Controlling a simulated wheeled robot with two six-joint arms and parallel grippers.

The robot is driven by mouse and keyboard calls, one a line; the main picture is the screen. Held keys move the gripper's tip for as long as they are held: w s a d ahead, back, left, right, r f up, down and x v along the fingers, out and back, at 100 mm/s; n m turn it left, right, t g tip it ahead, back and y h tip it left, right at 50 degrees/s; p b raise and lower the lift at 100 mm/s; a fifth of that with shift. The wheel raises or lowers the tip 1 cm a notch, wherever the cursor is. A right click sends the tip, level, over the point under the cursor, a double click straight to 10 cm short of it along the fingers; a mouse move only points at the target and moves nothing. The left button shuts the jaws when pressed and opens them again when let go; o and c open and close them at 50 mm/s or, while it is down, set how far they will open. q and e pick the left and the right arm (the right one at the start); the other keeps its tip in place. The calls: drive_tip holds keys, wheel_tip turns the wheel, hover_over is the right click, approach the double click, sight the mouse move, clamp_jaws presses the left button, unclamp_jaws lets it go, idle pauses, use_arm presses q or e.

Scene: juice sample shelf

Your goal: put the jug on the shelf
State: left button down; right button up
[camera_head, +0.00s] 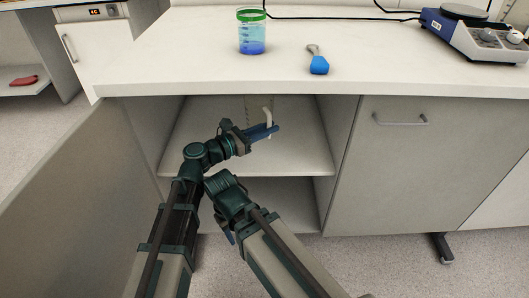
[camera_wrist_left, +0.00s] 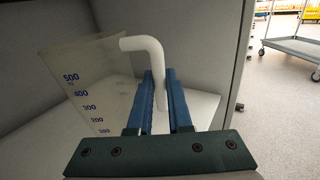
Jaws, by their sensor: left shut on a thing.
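The jug (camera_head: 256,103) is clear with a white handle (camera_head: 268,117). It is inside the open cabinet, over the upper shelf board (camera_head: 305,150). My left gripper (camera_head: 272,130) reaches into the cabinet and is shut on the handle. In the left wrist view, the two blue fingers (camera_wrist_left: 162,100) are on either side of the white handle (camera_wrist_left: 150,52). The jug's see-through wall (camera_wrist_left: 85,85) with blue volume marks shows left of the handle. The jug looks upright. I cannot tell whether its base touches the board.
The white countertop (camera_head: 180,70) overhangs the cabinet. On it are a beaker of blue liquid (camera_head: 251,35), a blue-ended tool (camera_head: 318,63) and a stirrer device (camera_head: 475,32). The open cabinet door (camera_head: 75,205) stands at left, and a closed door (camera_head: 405,170) is at right. A lower compartment (camera_head: 290,200) is below.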

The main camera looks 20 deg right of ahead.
use_arm(q)
wheel_tip(320, 180, down, 5)
drive_tip(key=b, duration=0.3)
drive_tip(key=shift+r+b, duration=0.1)
drive_tip(key=shift+b, duration=0.25)
wheel_tip(320, 180, down, 4)
drive_tip(key=b, duration=0.3)
drive_tip(key=shift+r+b, duration=0.2)
drive_tip(key=shift+b, duration=0.15)
drive_tip(key=shift+f, duration=0.15)
drive_tip(key=c, duration=0.8)
unclamp_jaws()
drive_tip(key=shift+c, duration=0.2)
